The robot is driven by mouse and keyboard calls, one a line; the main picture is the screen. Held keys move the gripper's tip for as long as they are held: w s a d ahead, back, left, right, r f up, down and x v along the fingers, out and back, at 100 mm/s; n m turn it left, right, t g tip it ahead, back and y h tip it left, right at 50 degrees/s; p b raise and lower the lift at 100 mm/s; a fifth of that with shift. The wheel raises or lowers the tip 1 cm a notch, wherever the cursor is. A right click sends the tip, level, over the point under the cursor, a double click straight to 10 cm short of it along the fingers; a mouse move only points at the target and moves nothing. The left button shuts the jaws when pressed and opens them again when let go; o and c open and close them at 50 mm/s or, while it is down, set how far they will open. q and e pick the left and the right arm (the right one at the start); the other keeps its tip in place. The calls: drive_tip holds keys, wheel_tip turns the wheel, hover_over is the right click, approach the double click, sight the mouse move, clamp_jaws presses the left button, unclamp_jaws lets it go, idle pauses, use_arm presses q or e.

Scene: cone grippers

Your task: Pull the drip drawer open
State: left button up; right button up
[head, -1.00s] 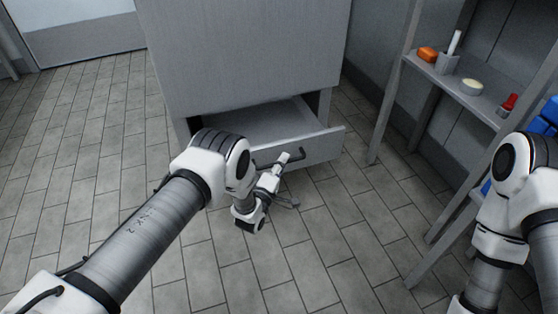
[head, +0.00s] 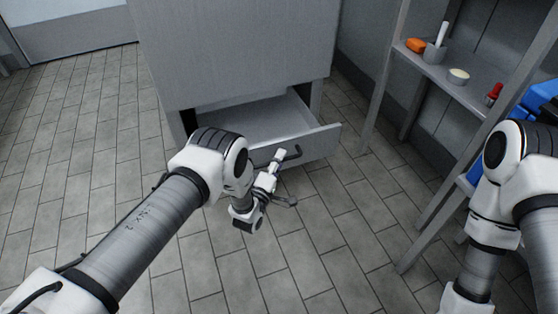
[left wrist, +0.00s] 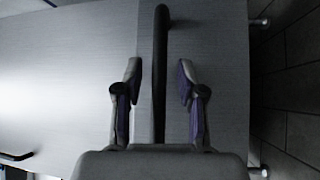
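The drip drawer (head: 315,143) is a grey drawer at the bottom of a grey cabinet (head: 235,50). It stands pulled out, with part of its empty-looking inside (head: 265,120) showing. Its dark bar handle (head: 292,155) is on the front panel, and the bar (left wrist: 160,60) also shows in the left wrist view. My left gripper (head: 278,160) is at the handle. In the left wrist view its two fingers stand on either side of the bar, with a gap on each side. My right arm shows at the right; its gripper is out of view.
A grey shelf rack (head: 400,150) stands to the right, holding an orange item (head: 416,45), a grey cup (head: 434,53), a pale round item (head: 459,76) and a red item (head: 494,94). A blue item (head: 540,95) is farther right. The tiled floor (head: 330,250) in front is clear.

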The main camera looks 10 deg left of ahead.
use_arm(q)
drive_tip(key=v, duration=1.2)
